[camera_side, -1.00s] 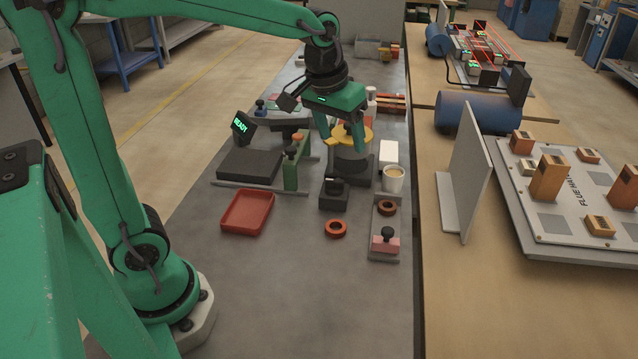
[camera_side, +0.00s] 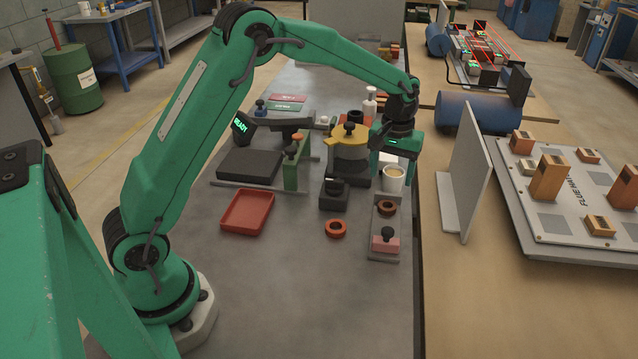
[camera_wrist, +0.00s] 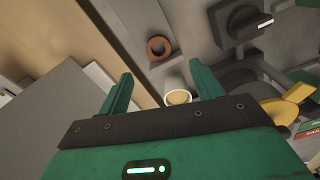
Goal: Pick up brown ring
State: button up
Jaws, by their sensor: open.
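A small brown ring (camera_side: 386,208) lies flat on the grey strip (camera_side: 384,250) at the table's right side, in front of a white cup (camera_side: 393,186). A ring also shows beyond my fingertips in the wrist view (camera_wrist: 149,47); I take it to be this brown one. A more orange-red ring (camera_side: 335,236) lies on the bare table to its left. My gripper (camera_side: 395,170) is open and empty, pointing down close to the cup. In the wrist view my gripper (camera_wrist: 161,72) has its fingers spread wide, with the cup (camera_wrist: 178,97) between them.
A pink block with a black knob (camera_side: 386,244) stands on the strip's near end. A black device (camera_side: 334,198) and a yellow-topped pot (camera_side: 348,138) stand left of the gripper. An upright grey panel (camera_side: 465,165) stands on the right. The near table is clear.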

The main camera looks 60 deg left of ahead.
aim_at(389, 199)
jog(key=shift+w+d+f, duration=0.1)
jog(key=shift+f, duration=2.15)
jog(key=shift+w+f, duration=0.1)
jog(key=shift+f, duration=2.15)
jog(key=c, duration=1.2)
jog(key=shift+o, duration=0.2)
jog(key=shift+r, duration=0.15)
jog(key=shift+r, duration=0.6)
jog(key=r, duration=0.2)
jog(key=d+r, duration=0.1)
jog(key=shift+s+r, duration=0.1)
jog(key=shift+s, duration=0.15)
jog(key=s+d+r, duration=0.5)
jog(key=d+r, duration=0.1)
jog(key=d, duration=0.3)
jog(key=shift+s+r, duration=0.15)
jog(key=shift+s, duration=0.2)
